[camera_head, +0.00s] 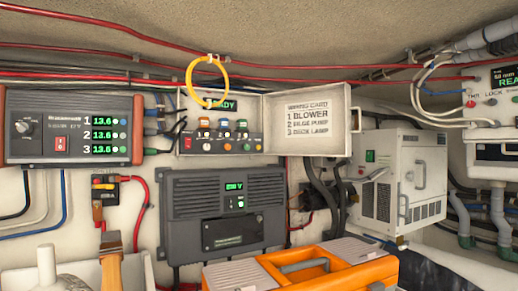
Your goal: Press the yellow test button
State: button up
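An open control box (184,112) is fixed on the wall left of centre. It has a green-lit display reading READY, partly covered by a hanging yellow ring (190,72). Below the display are a row of small coloured switches (223,124) and a lower row of small round buttons. The buttons are too small to tell which one is the yellow test button. The box's lid (345,112) is swung open to the right and carries a wiring card reading BLOWER, BILGE PUMP, DECK LAMP. My gripper is not in view.
A red-ended meter unit (68,162) is at left, a dark grey charger (185,215) below the box. An orange-topped case (365,273) stands low in front. A white vented unit (427,158) and another panel (480,112) are at right. Red cables cross above.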

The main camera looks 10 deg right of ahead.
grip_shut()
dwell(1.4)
